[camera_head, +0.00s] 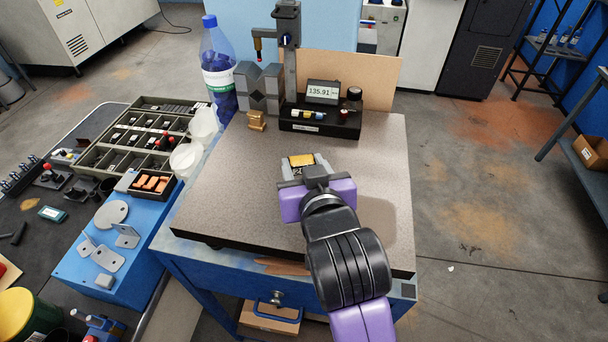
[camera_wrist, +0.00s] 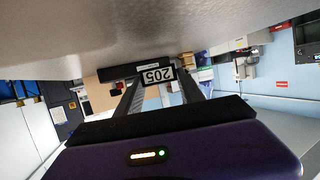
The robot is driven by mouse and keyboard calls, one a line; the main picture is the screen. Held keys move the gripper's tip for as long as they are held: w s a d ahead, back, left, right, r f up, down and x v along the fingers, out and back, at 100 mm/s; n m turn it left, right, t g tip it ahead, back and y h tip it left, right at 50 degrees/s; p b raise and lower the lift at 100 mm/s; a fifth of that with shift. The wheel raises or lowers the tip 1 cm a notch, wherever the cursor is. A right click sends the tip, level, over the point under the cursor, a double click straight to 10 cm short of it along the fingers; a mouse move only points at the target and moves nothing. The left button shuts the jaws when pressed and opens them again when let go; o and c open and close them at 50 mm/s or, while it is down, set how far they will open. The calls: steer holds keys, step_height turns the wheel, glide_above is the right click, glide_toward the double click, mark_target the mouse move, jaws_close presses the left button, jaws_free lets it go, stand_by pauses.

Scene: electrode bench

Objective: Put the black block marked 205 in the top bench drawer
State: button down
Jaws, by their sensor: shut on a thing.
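The black block marked 205 (camera_wrist: 158,75) is between my gripper's fingers in the wrist view, its white label upside down. In the head view my gripper (camera_head: 303,170) is shut on it above the grey stone slab (camera_head: 235,190), and mostly the block's orange-yellow top (camera_head: 301,160) shows. I cannot tell whether the block touches the slab. The blue bench front below the slab has a drawer knob (camera_head: 276,298). A brown wooden surface (camera_head: 283,267) shows just under the slab's front edge; whether it is the inside of the top drawer is unclear.
A gauge stand (camera_head: 288,50), a black base with a 135.91 display (camera_head: 323,92), grey V-blocks (camera_head: 260,88) and a brass piece (camera_head: 257,121) stand at the slab's back. A blue bottle (camera_head: 218,70) is at back left. The slab's left front is clear.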

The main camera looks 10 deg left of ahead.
steer(key=shift+f, duration=1.45)
steer(key=shift+f, duration=0.1)
steer(key=c, duration=1.1)
jaws_free()
steer(key=shift+f, duration=0.1)
steer(key=o, duration=0.4)
